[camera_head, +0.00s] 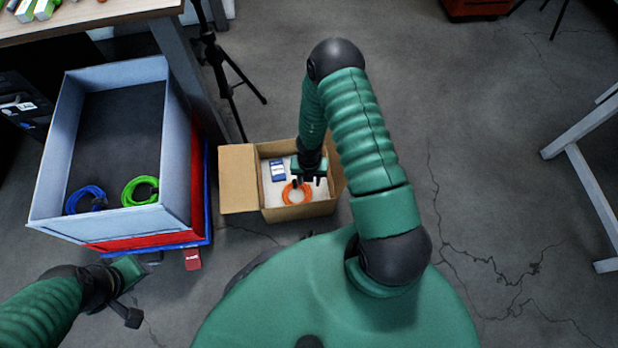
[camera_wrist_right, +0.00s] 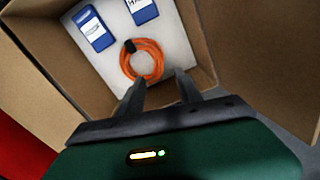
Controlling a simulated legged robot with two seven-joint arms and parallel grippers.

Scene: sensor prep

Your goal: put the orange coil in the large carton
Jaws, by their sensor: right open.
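The orange coil (camera_head: 296,202) lies on the pale floor of an open cardboard carton (camera_head: 238,180), near its front side. The coil (camera_wrist_right: 147,77) has a dark tie on its upper left in the right wrist view. My right gripper (camera_head: 308,182) is open and empty, pointing down over the carton. Its fingertips (camera_wrist_right: 160,85) are close to the coil's near edge in the wrist view; whether they touch it I cannot tell. My left gripper (camera_head: 130,292) is at the lower left, away from the carton, and its jaws are unclear.
Blue boxes, one of them here (camera_wrist_right: 92,28), lie in the carton beside the coil. A grey bin (camera_head: 178,150) left of it holds a blue coil (camera_head: 86,199) and a green coil (camera_head: 140,191), above a red crate (camera_head: 150,240). A tripod (camera_head: 212,50) stands behind.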

